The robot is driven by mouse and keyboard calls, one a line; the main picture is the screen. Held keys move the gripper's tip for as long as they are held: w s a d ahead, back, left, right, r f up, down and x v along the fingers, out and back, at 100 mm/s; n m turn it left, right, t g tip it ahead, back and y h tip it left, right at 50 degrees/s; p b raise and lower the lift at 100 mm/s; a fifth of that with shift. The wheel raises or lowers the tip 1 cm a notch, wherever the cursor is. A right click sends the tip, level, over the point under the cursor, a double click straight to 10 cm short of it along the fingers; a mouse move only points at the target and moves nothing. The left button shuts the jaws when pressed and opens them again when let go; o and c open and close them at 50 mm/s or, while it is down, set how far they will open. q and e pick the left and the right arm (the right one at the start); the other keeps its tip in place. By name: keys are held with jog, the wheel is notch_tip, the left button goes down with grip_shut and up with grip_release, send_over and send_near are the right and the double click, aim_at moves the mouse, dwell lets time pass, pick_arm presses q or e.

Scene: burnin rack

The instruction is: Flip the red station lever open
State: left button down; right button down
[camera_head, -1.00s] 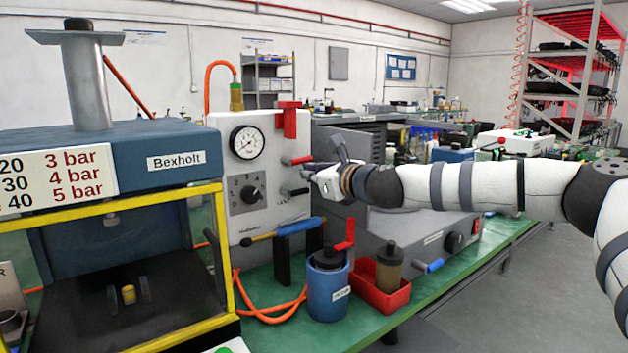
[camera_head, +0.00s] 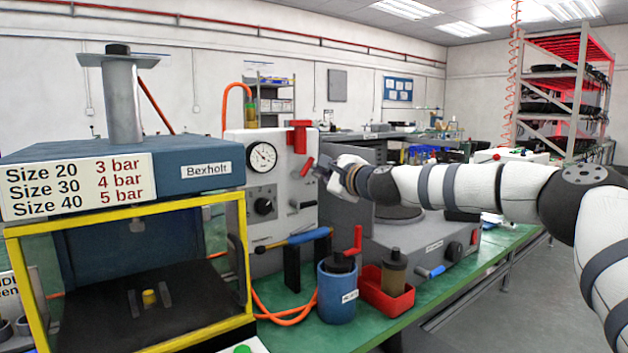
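A light grey panel (camera_head: 236,187) stands on the green bench, with a round gauge (camera_head: 262,157), a black knob (camera_head: 263,206) and levers on its right side. The red lever (camera_head: 307,166) there is tilted, its free end up and to the right. A grey-handled lever (camera_head: 303,204) sits below it. My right gripper (camera_head: 322,172) is just right of the red lever's end. It is small and partly hidden by the hand, so I cannot tell whether it touches the lever or how far its fingers are apart. My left gripper is not in view.
A yellow-framed press (camera_head: 120,210) labelled Bexholt fills the left. A red bracket (camera_head: 300,137) sits at the panel's upper right. Below my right arm stand a blue canister (camera_head: 337,290) with a red handle and a red tray (camera_head: 388,300) holding a brown jar.

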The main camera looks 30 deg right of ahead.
jog(key=n, duration=0.2)
jog(key=r+n, duration=0.1)
jog(key=n, duration=0.1)
jog(key=r+n, duration=0.1)
jog(key=n, duration=0.1)
jog(key=shift+a+t, duration=0.4)
jog(key=shift+a, duration=0.2)
dwell(0.4)
jog(key=shift+a, duration=0.1)
jog(key=shift+r+n, duration=0.1)
jog(key=shift+n, duration=0.3)
dwell(0.3)
jog(key=shift+d, duration=0.2)
